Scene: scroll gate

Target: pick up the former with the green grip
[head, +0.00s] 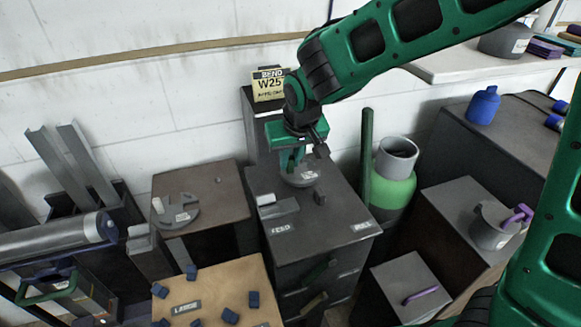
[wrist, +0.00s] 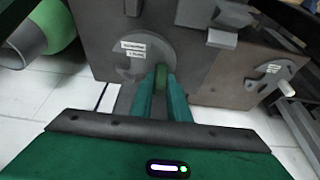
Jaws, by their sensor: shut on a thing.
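The former (head: 303,179) is a grey rounded plate with a white label, at the back of the dark cabinet's top labelled FEED and REEL. In the wrist view the former (wrist: 135,65) shows its labels and a short green grip (wrist: 161,78). My gripper (head: 292,160) comes down over the former from above. In the wrist view its teal fingers (wrist: 161,84) are shut on the green grip, one on each side. The former looks to be at the cabinet top; I cannot tell whether it touches. The fingers and wrist hide part of the grip in the head view.
A grey former with a pale grip (head: 176,211) lies on the brown-topped cabinet at left. Grey blocks (head: 278,208) stand on the FEED cabinet (head: 335,240). A BEND W25 sign (head: 269,84) stands behind. A green cylinder (head: 392,190) and a dark green post (head: 367,155) stand close right.

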